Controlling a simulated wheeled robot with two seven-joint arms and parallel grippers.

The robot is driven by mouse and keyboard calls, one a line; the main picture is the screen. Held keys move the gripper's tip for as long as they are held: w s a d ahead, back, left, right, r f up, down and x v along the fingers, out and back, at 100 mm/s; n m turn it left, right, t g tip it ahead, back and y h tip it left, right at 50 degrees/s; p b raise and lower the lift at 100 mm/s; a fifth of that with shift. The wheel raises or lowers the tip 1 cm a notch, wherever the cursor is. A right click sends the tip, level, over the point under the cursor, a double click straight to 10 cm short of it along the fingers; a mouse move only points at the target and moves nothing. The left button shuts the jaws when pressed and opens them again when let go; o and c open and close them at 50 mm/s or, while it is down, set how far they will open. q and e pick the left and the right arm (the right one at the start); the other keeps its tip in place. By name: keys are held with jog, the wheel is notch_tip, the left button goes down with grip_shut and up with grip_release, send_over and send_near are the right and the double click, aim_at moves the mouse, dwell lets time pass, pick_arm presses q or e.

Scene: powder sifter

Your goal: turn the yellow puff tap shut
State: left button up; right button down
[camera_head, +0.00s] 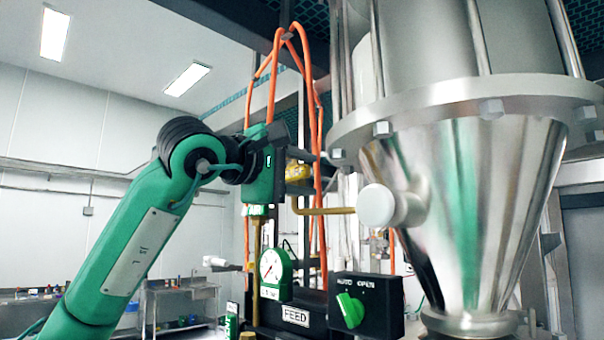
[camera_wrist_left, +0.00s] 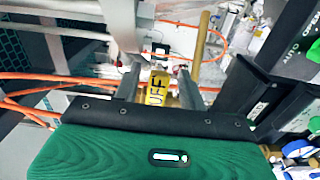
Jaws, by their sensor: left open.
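The yellow puff tap (camera_wrist_left: 157,88) shows in the left wrist view with black letters "UFF" readable on its handle. My left gripper (camera_wrist_left: 158,78) is open, with one finger on each side of the yellow handle. I cannot tell whether either finger touches it. In the head view my left gripper (camera_head: 304,171) reaches the pipework from the left. Only a small yellow part of the tap (camera_head: 298,153) shows there, and the gripper hides much of the rest. My right gripper is not in view.
A steel cone hopper (camera_head: 465,200) with a white round knob (camera_head: 377,205) stands close on the right. A brass pipe (camera_head: 325,211), orange hoses (camera_head: 327,200), a green-rimmed gauge (camera_head: 275,268) and a green AUTO/OPEN switch (camera_head: 350,310) are close by. Free room lies to the left.

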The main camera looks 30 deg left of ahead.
pick_arm(q)
jog(key=shift+s, duration=0.1)
jog(key=shift+s+a+b, duration=0.15)
jog(key=shift+s+b, duration=0.1)
jog(key=shift+b, duration=0.05)
jog(key=b+v, duration=0.5)
jog(key=v, duration=0.8)
